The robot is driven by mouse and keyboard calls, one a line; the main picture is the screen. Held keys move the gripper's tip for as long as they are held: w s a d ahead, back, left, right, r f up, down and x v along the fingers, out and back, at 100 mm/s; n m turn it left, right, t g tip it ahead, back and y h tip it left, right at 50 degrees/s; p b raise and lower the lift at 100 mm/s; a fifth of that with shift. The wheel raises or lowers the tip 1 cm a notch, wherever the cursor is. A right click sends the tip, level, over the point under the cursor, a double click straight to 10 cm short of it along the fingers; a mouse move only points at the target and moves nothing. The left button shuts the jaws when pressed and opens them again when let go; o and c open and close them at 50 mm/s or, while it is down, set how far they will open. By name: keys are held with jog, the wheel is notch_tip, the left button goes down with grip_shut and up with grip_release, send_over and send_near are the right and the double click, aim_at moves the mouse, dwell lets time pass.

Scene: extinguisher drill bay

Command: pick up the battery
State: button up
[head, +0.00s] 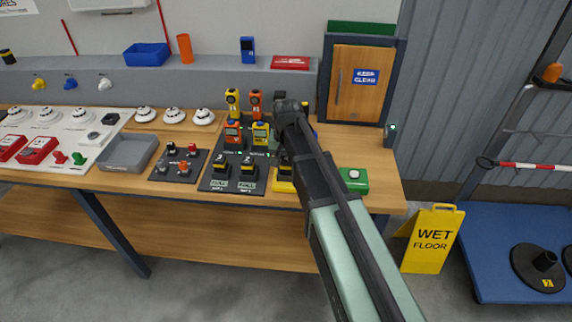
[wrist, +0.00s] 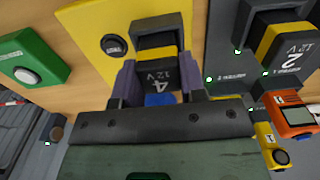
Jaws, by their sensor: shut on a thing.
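In the wrist view, a black battery (wrist: 158,73) with a yellow band is marked "4 12V". My gripper (wrist: 157,82) is shut on it, one purple-grey finger on each side. The battery is at a yellow unit (wrist: 88,22) with a round dark button; I cannot tell whether it still touches that unit. In the head view, my arm hides most of this spot, and only part of the yellow unit (head: 283,187) shows to its left. Another battery (wrist: 287,42), marked "2 12V", stands on the dark board beside it.
The dark board (head: 232,157) holds two batteries and several yellow and orange meters left of my arm. A green box (head: 354,180) with a white button lies to the right. A grey tray (head: 128,153) stands left on the bench. A yellow wet-floor sign (head: 433,238) stands on the floor.

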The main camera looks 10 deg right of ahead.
aim_at(286, 159)
notch_tip(286, 159, up, 20)
jog(key=p, duration=2)
